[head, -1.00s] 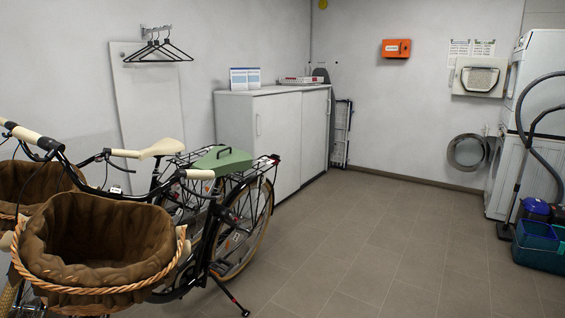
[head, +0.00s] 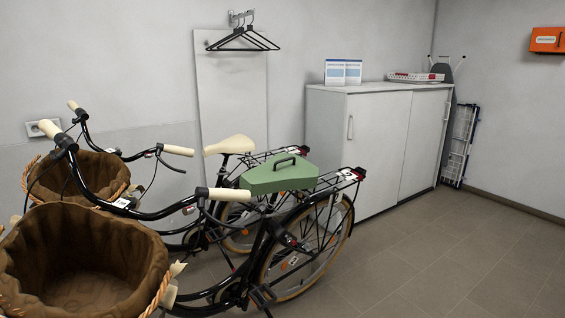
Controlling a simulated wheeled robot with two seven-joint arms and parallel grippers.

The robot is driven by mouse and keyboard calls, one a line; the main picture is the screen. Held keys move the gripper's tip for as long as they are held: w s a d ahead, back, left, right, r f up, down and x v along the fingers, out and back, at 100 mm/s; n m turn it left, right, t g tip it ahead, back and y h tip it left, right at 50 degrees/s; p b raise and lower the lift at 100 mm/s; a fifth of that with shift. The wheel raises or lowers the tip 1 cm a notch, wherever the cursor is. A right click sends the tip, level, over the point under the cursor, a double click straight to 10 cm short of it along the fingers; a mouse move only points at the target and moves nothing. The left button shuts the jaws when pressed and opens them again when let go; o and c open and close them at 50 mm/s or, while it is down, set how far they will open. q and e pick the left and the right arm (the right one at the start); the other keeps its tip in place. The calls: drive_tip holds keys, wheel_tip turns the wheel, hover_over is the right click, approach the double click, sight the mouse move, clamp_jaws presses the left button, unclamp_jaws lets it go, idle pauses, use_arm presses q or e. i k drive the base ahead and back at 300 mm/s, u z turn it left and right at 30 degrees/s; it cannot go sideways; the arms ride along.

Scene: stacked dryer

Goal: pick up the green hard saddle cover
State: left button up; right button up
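The green hard saddle cover (head: 279,175) sits on the nearer bicycle, just ahead of its rear rack, where the saddle would be. It is a tapered green shell with a dark handle on top. Whatever is under it is hidden. Neither of my grippers shows in the head view.
Two bicycles stand side by side at left, with brown-lined wicker baskets (head: 85,262) in front. The farther one has a cream saddle (head: 229,145). A white cabinet (head: 378,150) stands behind, holding a blue-white card (head: 343,72). Tiled floor (head: 440,265) at right is clear.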

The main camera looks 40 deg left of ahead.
sight(284, 171)
drive_tip(key=u, duration=0.85)
drive_tip(key=i, duration=1.05)
drive_tip(key=u, duration=1.45)
drive_tip(key=i, duration=0.15)
drive_tip(key=u, duration=0.1)
